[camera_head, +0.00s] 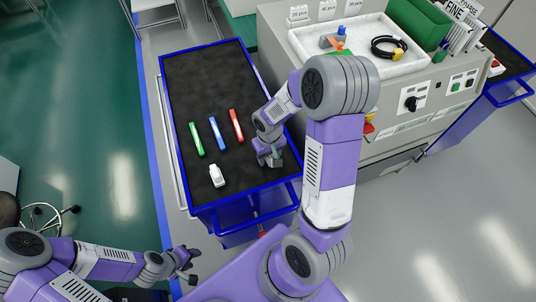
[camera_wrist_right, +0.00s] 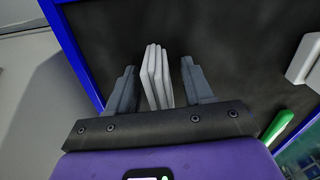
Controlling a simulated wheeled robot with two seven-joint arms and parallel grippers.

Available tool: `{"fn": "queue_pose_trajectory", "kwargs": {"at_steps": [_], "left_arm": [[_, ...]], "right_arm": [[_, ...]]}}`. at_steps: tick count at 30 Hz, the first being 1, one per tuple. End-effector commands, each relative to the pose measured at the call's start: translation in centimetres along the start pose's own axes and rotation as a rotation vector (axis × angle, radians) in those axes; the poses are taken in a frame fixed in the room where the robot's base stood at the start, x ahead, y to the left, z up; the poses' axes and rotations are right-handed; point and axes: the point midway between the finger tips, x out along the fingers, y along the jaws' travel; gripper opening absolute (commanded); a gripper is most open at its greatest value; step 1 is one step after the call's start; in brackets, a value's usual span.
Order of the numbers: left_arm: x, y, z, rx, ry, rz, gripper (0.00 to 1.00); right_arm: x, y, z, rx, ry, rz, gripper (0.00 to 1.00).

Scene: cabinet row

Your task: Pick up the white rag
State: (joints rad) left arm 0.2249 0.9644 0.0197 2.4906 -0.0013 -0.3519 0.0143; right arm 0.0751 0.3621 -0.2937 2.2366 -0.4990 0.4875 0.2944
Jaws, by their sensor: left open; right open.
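The white rag (camera_wrist_right: 157,76) looks like a folded, layered white piece standing on the dark cart top. In the right wrist view it is between the two fingers of my right gripper (camera_wrist_right: 158,88), with a gap on each side. In the head view my right gripper (camera_head: 270,160) is low over the right side of the cart top, and it hides most or all of the rag. It is open. My left gripper (camera_head: 188,264) is open and empty, in front of the cart's near left corner.
The blue-rimmed cart (camera_head: 235,215) also holds a green bar (camera_head: 196,139), a blue bar (camera_head: 217,134), a red bar (camera_head: 236,126) and a white object (camera_head: 216,176). The far part of its top is clear. A grey machine (camera_head: 400,140) with a white tray stands right.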

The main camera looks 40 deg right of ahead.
Motion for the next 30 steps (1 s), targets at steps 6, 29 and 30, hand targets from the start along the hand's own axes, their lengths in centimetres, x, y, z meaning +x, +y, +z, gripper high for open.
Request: {"fn": "queue_pose_trajectory", "kwargs": {"at_steps": [6,29,30], "left_arm": [[0.0,0.0,0.0,0.000,0.000,0.000,0.43],[-1.6,0.6,0.1,0.000,0.000,0.000,0.43],[-1.8,0.7,0.1,0.000,0.000,0.000,0.43]], "right_arm": [[0.0,0.0,0.0,0.000,0.000,0.000,0.23],[-6.0,0.0,-0.1,-0.001,0.005,-0.001,0.00],[-6.8,0.0,-0.1,0.000,0.005,-0.001,0.00]]}}
